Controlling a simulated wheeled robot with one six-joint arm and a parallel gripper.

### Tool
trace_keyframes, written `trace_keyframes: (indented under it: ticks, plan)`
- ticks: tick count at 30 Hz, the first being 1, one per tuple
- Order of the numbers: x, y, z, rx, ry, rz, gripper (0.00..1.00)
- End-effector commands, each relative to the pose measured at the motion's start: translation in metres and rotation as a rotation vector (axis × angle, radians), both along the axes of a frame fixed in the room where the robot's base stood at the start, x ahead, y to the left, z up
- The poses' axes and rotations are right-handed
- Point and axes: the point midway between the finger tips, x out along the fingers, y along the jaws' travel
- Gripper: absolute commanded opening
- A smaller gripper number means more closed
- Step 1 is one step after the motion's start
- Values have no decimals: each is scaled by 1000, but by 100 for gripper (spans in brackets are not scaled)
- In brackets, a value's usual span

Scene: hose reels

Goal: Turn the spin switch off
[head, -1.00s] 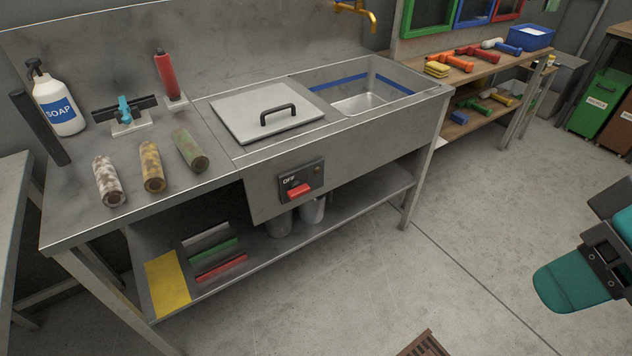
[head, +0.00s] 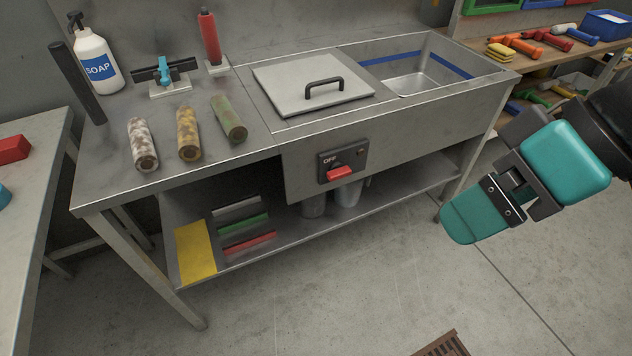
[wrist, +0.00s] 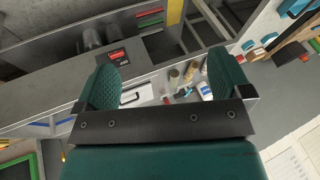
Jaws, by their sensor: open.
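The spin switch is a dark box (head: 328,170) on the front panel of the steel sink bench. It has a red paddle (head: 341,174) at its lower part, the word OFF above it, and a small amber spot at its upper right. The switch also shows in the wrist view (wrist: 117,57), beyond the left finger. My gripper (head: 462,222) has teal fingers and is to the right of the switch, apart from it. In the wrist view its two fingers (wrist: 164,74) are spread wide with nothing held between them.
A lidded basin (head: 310,85) and an open sink (head: 425,75) are in the bench top. A brown slatted object (head: 442,345) lies low in front. The floor before the bench is mostly clear.

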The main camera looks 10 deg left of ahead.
Motion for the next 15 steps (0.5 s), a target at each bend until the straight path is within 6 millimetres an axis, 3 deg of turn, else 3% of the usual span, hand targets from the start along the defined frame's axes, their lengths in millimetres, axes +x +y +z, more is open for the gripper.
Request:
trace_keyframes:
  ticks: [1, 3, 9, 15]
  plan:
    - [7, 11, -38, 52, -31, 38, 96]
    - [20, 31, -68, 149, -105, 96, 96]
    - [60, 82, -142, 432, -362, 184, 96]
    - [107, 106, -208, 631, -644, 112, 96]
